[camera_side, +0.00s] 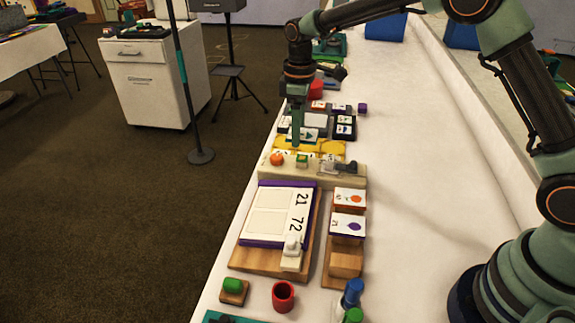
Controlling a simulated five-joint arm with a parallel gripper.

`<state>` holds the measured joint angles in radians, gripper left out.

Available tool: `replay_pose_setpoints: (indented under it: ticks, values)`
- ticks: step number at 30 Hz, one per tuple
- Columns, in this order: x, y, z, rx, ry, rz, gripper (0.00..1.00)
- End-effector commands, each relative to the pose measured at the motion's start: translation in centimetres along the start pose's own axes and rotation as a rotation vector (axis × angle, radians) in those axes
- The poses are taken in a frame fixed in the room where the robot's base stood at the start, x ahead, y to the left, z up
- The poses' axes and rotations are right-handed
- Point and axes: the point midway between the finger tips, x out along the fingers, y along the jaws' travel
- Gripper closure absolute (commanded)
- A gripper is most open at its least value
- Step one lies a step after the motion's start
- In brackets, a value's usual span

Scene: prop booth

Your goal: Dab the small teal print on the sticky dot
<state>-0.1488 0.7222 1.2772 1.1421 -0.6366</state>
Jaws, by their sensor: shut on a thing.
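A white card with a teal triangular print (309,134) shows right beside the fingers of my gripper (296,143). My gripper points down over the yellow tray (281,144) and is shut. The card seems to be what it holds, though the fingers cover part of it and the grip itself is too small to see clearly. The yellow tray has round marks; a yellow round spot (333,147) shows on its right part. I cannot tell which mark is the sticky dot.
A cream block (345,182) in front carries an orange ball (277,158), a small green-and-yellow square (302,160) and a metal lever (345,166). A purple-edged board (269,222) lies nearer. A dark tray with cards (345,128) stands behind right.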

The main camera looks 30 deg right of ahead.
Motion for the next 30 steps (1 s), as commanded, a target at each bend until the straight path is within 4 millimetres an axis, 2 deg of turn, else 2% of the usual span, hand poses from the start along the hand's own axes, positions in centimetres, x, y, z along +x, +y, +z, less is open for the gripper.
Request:
replay_pose_setpoints:
  ticks: [4,21,30]
  values:
    - [0.7,0.6,0.0,0.0,0.0,0.0,0.86]
    - [4.8,0.5,0.0,0.0,-0.001,0.0,0.86]
    - [5.4,0.5,0.0,0.0,0.0,0.0,0.86]
